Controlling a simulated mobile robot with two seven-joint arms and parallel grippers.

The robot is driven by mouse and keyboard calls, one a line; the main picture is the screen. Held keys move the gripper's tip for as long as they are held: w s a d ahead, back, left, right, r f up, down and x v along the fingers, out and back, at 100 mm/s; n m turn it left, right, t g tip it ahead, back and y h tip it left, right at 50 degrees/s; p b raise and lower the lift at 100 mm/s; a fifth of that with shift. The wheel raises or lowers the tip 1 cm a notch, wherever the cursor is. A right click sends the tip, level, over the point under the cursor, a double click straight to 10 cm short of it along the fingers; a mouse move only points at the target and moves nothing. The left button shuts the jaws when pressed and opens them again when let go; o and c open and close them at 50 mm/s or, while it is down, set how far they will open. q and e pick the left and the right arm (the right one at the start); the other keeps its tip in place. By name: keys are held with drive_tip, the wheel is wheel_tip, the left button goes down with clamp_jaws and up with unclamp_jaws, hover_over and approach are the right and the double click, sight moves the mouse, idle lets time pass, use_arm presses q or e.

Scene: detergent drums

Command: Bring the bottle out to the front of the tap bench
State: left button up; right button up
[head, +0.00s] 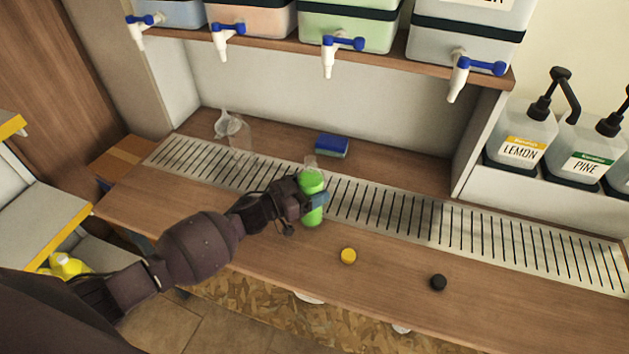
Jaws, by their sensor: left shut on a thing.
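A bottle (313,183) with a bright green body and a clear top is at the middle of the tap bench (285,250). It looks upright, in front of the slotted drip grate's near edge in the picture. I cannot tell whether its base touches the wood. My left gripper (313,201) is shut on the bottle from the left side and hides part of its body. My right gripper is not in view.
A clear bottle (240,137) and a funnel (224,122) stand at back left. A blue sponge (331,146) lies behind the drip grate (400,213). A yellow cap (348,256) and a black cap (438,282) lie on the front wood. Taps (328,58) hang above.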

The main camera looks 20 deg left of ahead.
use_arm(q)
drive_tip(key=shift+s+r+p, duration=0.2)
drive_tip(key=shift+s+p, duration=0.1)
drive_tip(key=shift+s, duration=0.75)
drive_tip(key=shift+s+a+f+p, duration=0.1)
drive_tip(key=shift+s+p, duration=0.55)
drive_tip(key=shift+s, duration=0.65)
drive_tip(key=shift+s+a+f+p, duration=0.1)
drive_tip(key=shift+s+p, duration=0.5)
drive_tip(key=shift+s, duration=0.65)
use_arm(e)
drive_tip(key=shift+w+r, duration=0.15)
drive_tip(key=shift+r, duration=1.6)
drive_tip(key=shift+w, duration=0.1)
